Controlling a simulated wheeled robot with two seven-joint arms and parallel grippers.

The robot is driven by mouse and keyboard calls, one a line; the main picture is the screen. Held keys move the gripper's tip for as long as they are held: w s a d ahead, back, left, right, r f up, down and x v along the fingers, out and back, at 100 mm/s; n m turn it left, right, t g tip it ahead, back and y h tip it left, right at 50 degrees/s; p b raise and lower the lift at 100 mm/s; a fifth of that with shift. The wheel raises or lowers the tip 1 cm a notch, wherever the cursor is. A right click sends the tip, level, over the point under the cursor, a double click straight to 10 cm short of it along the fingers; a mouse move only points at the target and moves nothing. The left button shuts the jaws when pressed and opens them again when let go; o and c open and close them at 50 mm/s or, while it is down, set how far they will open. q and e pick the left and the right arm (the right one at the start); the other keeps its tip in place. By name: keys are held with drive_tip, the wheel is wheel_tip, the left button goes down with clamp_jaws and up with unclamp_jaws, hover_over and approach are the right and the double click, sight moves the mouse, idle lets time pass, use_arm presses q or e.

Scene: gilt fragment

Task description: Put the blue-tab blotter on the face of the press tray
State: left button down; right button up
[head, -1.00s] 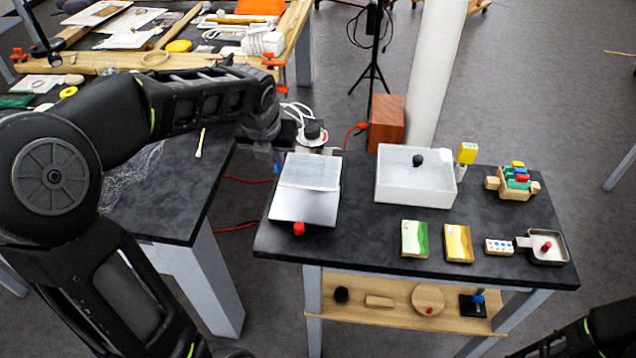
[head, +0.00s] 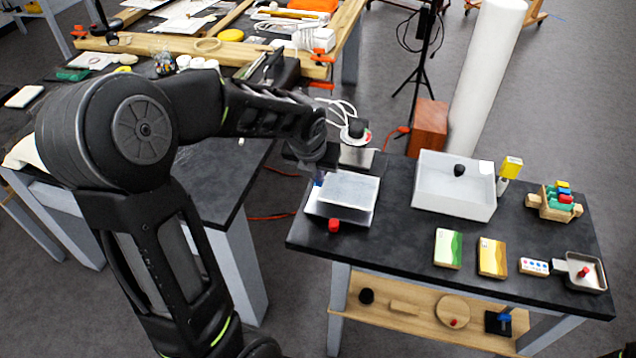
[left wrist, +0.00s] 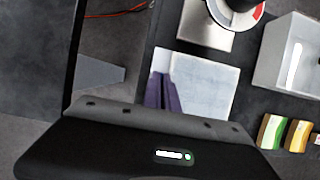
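The blue-tab blotter (head: 349,188) is a pale, thin sheet over the press tray. It also shows in the left wrist view (left wrist: 208,82). The press tray (head: 318,208) is a light plate with a red knob (head: 334,225) at its front; the blotter hides most of it. My left gripper (head: 318,178) is at the blotter's left edge, with a bit of blue showing there. In the left wrist view its fingers (left wrist: 164,95) are close together on that edge. It looks shut on the blotter. Whether the blotter touches the tray is unclear. My right gripper is out of view.
Behind the tray stands a black-knobbed device (head: 356,130). A white bin (head: 455,205) is to the right. Green (head: 448,248) and yellow (head: 492,257) cards, a block rack (head: 555,202) and a small metal pan (head: 586,272) lie farther right. Bare black tabletop lies between tray and cards.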

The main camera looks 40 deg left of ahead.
sight(318, 183)
use_arm(q)
drive_tip(key=shift+f, duration=1.9)
drive_tip(key=c, duration=1.7)
unclamp_jaws()
drive_tip(key=v, duration=1.2)
drive_tip(key=shift+d+r, duration=0.1)
